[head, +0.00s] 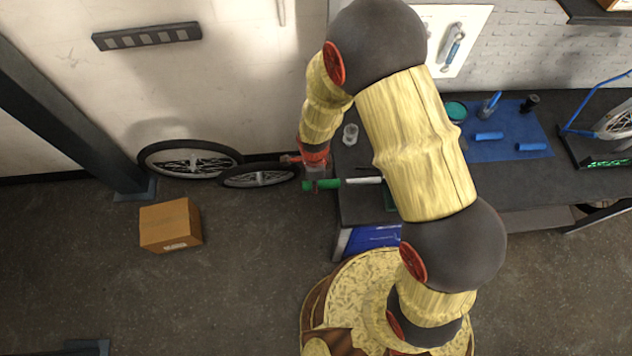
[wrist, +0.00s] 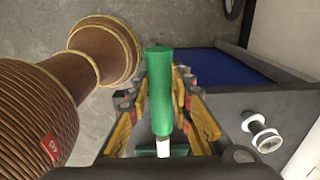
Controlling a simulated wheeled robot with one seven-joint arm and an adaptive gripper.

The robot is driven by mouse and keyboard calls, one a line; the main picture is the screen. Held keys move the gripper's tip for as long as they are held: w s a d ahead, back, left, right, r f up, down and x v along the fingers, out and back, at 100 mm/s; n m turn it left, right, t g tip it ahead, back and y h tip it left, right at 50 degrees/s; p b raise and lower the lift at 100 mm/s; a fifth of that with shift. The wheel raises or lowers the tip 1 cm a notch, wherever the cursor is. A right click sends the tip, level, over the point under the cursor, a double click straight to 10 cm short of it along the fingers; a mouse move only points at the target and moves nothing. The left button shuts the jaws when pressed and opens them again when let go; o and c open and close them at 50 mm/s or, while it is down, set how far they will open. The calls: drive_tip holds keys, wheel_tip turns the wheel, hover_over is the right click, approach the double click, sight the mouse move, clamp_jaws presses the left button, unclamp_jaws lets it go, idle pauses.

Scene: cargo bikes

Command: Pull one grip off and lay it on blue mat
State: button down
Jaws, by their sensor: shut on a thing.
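My gripper (head: 314,172) is at the left end of the dark bench and is shut on a green grip (head: 328,184). In the wrist view the green grip (wrist: 160,85) lies between the two fingers of my gripper (wrist: 161,100). A white bar (head: 364,180) lines up with the grip on its right, and its white end (wrist: 163,148) shows at the grip's lower end in the wrist view. I cannot tell how far the grip covers the bar. The blue mat (head: 510,143) lies on the bench to the right, beyond my arm.
Two blue cylinders (head: 489,136) (head: 531,147) lie on the mat, with a cup holding a blue item (head: 490,105) and a dark jar (head: 530,103). A clear jar (head: 350,133) stands near the bench's left end. Wheels (head: 190,160) and a cardboard box (head: 170,226) are at left.

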drive_tip(key=shift+r, duration=0.15)
drive_tip(key=shift+a+r+p, duration=0.25)
drive_tip(key=shift+r+p, duration=0.25)
drive_tip(key=shift+r, duration=0.3)
drive_tip(key=shift+a+r+p, duration=0.25)
drive_tip(key=shift+r+p, duration=0.3)
drive_tip(key=shift+r, duration=0.2)
drive_tip(key=shift+a+r+p, duration=0.25)
drive_tip(key=shift+r+p, duration=0.25)
drive_tip(key=shift+r, duration=0.3)
